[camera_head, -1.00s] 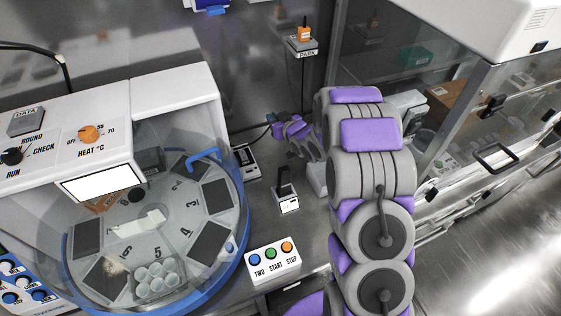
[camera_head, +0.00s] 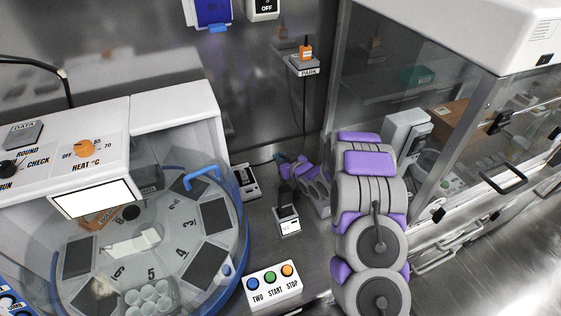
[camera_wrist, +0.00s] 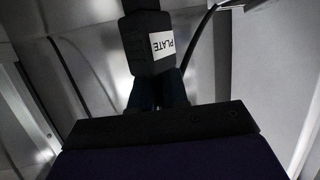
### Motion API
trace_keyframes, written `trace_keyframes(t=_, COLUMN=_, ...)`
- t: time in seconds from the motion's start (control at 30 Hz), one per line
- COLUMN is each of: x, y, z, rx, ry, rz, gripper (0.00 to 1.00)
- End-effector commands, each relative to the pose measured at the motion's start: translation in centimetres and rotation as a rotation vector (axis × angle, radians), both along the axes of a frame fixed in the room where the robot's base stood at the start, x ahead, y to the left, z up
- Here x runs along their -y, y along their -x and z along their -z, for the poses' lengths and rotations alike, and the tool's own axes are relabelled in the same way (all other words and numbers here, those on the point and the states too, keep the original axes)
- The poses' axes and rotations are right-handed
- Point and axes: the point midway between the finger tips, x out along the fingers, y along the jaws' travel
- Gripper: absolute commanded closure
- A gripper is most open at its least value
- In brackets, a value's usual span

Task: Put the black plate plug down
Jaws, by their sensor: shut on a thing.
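The black plate plug (camera_wrist: 146,40), with a white label reading PLATE, fills the upper middle of the wrist view. My gripper (camera_wrist: 160,88) is shut on its lower end, and a black cable runs beside it. In the head view my gripper (camera_head: 281,160) is small, near the back wall, beyond a small labelled block (camera_head: 288,228) with a dark upright piece. The plug cannot be made out clearly there. I cannot tell whether the plug touches any surface.
A PARK shelf (camera_head: 304,68) on the back wall bears an orange plug (camera_head: 306,51). A clear-domed round machine (camera_head: 150,235) stands left. A button box (camera_head: 271,286) is in front, a glass-fronted cabinet (camera_head: 440,100) right. A small dark-topped device (camera_head: 245,181) stands left of the gripper.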

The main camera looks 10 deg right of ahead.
Motion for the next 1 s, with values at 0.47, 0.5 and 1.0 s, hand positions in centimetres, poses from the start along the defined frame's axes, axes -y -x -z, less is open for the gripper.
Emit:
trace_keyframes(t=0.47, x=0.0, y=0.0, z=1.0, rx=0.001, ry=0.000, rz=0.000, gripper=1.00)
trace_keyframes(t=0.5, x=0.0, y=0.0, z=1.1, rx=0.001, ry=0.001, rz=0.001, gripper=1.00)
trace_keyframes(t=1.0, x=0.0, y=0.0, z=1.6, rx=0.002, ry=0.000, rz=0.000, gripper=0.61)
